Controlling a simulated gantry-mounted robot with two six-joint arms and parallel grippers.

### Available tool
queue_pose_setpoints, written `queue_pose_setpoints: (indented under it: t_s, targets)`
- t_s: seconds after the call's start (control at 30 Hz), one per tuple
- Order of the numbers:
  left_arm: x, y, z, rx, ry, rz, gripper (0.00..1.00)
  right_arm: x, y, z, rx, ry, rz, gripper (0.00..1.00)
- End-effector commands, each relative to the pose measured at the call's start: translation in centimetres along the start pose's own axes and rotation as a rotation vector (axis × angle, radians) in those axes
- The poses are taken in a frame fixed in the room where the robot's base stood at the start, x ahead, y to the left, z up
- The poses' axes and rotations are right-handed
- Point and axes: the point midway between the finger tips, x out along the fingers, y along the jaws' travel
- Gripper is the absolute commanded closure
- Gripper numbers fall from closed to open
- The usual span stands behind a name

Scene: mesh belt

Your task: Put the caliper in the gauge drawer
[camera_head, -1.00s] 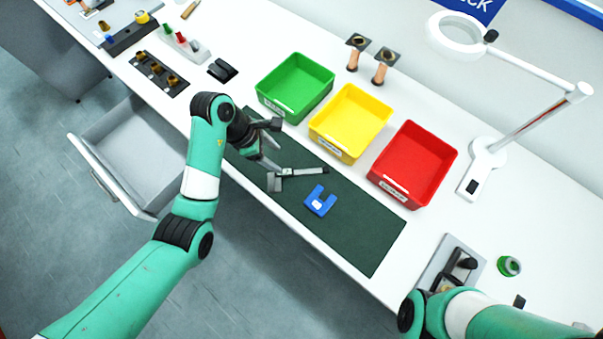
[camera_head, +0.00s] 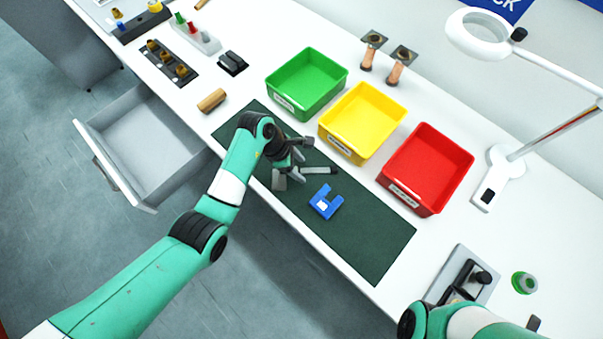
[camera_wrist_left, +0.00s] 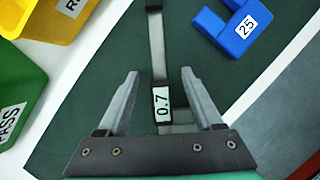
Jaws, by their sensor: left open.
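The caliper (camera_head: 320,170), grey with a dark body, lies on the dark green mat (camera_head: 355,245). My left gripper (camera_head: 300,157) is open just over it and hides part of it in the head view. In the left wrist view, the caliper's display (camera_wrist_left: 161,103) reading "0.7" lies between the two spread fingers (camera_wrist_left: 161,78), with a gap on each side. The grey gauge drawer (camera_head: 137,197) is pulled out at the left below the bench, and its visible inside looks empty. My right gripper is out of view.
A blue gauge block (camera_head: 326,202) marked 25 lies on the mat near the caliper. Green (camera_head: 306,85), yellow (camera_head: 361,122) and red (camera_head: 427,169) bins stand behind the mat. A wooden cylinder (camera_head: 212,100) lies on the bench near the drawer. A magnifier lamp (camera_head: 505,165) stands at right.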

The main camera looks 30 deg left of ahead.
Motion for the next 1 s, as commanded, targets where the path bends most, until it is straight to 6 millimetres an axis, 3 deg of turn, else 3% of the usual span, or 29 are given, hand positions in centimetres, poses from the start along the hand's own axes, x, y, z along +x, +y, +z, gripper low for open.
queue_pose_setpoints:
  t_s: [0.1,0.47,1.0]
  targets:
    - [-0.08,0.01,0.03,0.0,0.0,0.0,0.36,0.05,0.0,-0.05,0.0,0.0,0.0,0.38]
    - [-0.09,0.0,0.02,0.0,0.0,0.0,1.0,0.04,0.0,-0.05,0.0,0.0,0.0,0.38]
    - [-0.5,0.04,0.22,0.001,-0.002,0.001,1.0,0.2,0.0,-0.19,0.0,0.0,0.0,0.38]
